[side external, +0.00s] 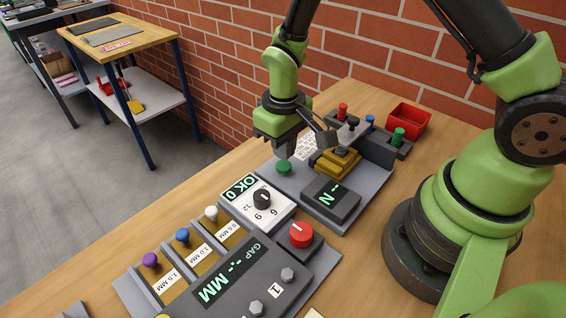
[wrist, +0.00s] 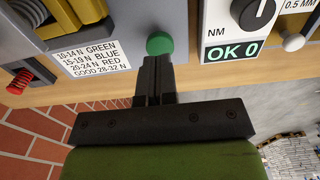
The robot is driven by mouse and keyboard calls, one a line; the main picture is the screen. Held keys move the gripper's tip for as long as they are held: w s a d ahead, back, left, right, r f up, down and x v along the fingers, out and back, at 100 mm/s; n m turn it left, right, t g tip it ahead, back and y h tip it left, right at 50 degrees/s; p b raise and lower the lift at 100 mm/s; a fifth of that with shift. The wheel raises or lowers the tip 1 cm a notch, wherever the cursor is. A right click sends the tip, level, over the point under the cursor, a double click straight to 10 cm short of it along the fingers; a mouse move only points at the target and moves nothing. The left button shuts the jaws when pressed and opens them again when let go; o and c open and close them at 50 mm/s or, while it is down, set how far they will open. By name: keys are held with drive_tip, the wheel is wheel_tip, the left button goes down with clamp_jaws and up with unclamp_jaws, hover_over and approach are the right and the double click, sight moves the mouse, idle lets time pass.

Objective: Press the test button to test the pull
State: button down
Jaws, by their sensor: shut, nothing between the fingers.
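The green test button (side external: 284,167) sits at the front left of the grey pull-test plate (side external: 268,168). My gripper (side external: 285,153) is shut and empty, fingers pointing down just above it. In the wrist view the closed fingertips (wrist: 155,62) overlap the lower edge of the green button (wrist: 160,43); I cannot tell whether they touch it. The pull display (side external: 331,197) reads "-- N". A gold block (side external: 338,163) with a metal arm over it stands on the plate. A printed label (wrist: 92,55) lists newton ranges for green, blue and red.
A dial unit (side external: 257,203) showing "OK 0" stands beside the plate. A red button (side external: 301,235) and a gap gauge panel (side external: 240,285) are nearer the camera. Coloured posts and a red bin (side external: 404,121) stand behind, near the brick wall (side external: 220,70).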

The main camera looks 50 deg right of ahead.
sight(284, 165)
drive_tip(key=shift+f, duration=0.15)
drive_tip(key=shift+f, duration=1.25)
drive_tip(key=shift+r, duration=3)
drive_tip(key=shift+r, duration=0.1)
wheel_tip(284, 165, up, 10)
drive_tip(key=s+f+m+t, duration=0.1)
drive_tip(key=s+t, duration=0.1)
drive_tip(key=s+d+r+m+t+y, duration=0.1)
drive_tip(key=s+r+t, duration=0.4)
drive_tip(key=s+r, duration=0.7)
drive_tip(key=shift+s+d+r+m+y, duration=0.2)
drive_tip(key=shift+s+m+y, duration=0.3)
drive_tip(key=shift+s+m, duration=0.45)
drive_tip(key=shift+w, duration=0.1)
drive_tip(key=c, duration=1.8)
unclamp_jaws()
drive_tip(key=shift+c, duration=0.2)
